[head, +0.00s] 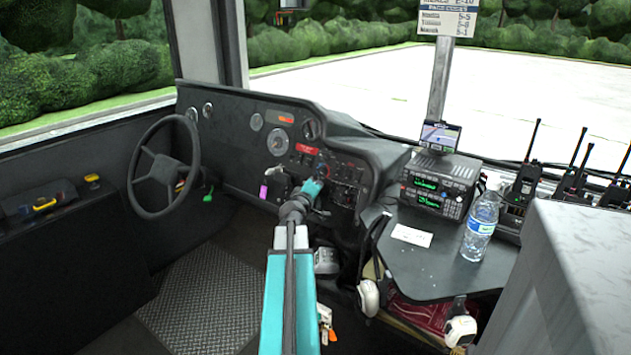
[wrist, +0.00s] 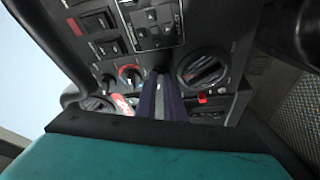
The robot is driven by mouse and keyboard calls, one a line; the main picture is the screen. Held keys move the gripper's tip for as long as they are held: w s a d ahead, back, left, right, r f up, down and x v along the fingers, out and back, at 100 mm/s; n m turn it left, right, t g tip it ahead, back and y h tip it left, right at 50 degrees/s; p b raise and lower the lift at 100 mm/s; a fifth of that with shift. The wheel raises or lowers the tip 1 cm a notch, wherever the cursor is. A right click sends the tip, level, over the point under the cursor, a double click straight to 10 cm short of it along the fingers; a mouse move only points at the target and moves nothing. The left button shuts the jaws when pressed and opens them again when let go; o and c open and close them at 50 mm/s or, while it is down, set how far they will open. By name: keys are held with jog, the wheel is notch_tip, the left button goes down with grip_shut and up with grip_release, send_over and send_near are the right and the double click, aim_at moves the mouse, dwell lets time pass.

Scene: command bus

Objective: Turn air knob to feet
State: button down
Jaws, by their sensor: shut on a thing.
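My gripper (wrist: 161,82) points at the dashboard control panel in the wrist view, its two dark fingers close together. They are shut on a small control in the knob row, which seems to be the air knob. The fingers hide nearly all of it, so its pointer direction cannot be read. Just left of the fingers is a small knob with a red and blue arc (wrist: 130,75). A large round dial (wrist: 203,68) is just right of them. In the head view my gripper (head: 320,181) reaches the panel right of the steering wheel; the arm covers part of the panel.
Rocker switches (wrist: 100,22) and a button block (wrist: 156,24) are above the knobs. A red switch (wrist: 203,98) is beside the fingers. The steering wheel (head: 134,181) is left, a side shelf (head: 440,265) with a water bottle (head: 480,226) and radio unit (head: 437,186) right.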

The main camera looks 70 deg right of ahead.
jog(key=shift+s+d+n+p, duration=0.1)
jog(key=shift+s+n+p, duration=0.15)
jog(key=shift+n+p, duration=0.55)
jog(key=shift+m, duration=0.3)
jog(key=c, duration=1.9)
grip_release()
jog(key=shift+o, duration=0.2)
jog(key=shift+w, duration=0.1)
jog(key=v, duration=0.7)
jog(key=shift+a, duration=0.25)
jog(key=shift+r, duration=0.15)
